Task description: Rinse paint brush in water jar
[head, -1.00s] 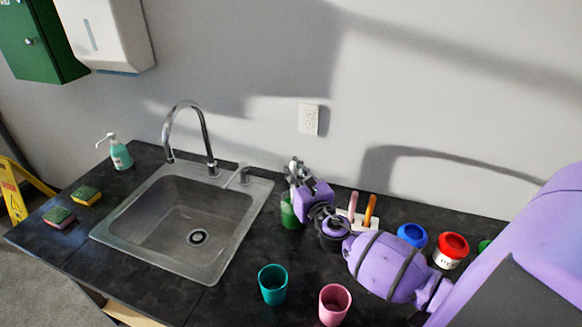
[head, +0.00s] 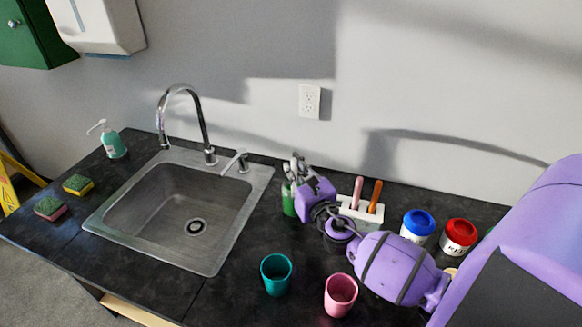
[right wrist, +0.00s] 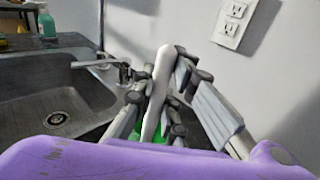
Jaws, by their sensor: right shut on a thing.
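My right gripper (head: 297,166) is at the green jar (head: 288,200) beside the sink's right edge. In the right wrist view the gripper (right wrist: 162,95) is shut on a white brush handle (right wrist: 160,75), which stands nearly upright with a slight tilt. Its lower end runs down toward the green of the jar (right wrist: 148,140). The bristles are hidden, so I cannot tell whether they are inside the jar. The gripper partly covers the jar in the head view. My left gripper is not in view.
A brush holder (head: 362,214) with pink and orange handles stands right of my gripper. Blue-lidded (head: 418,224) and red-lidded (head: 459,236) paint jars stand farther right. Teal (head: 276,275) and pink (head: 340,297) cups stand in front. The sink (head: 185,210), its faucet (head: 203,125) and the wall bound the left and back.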

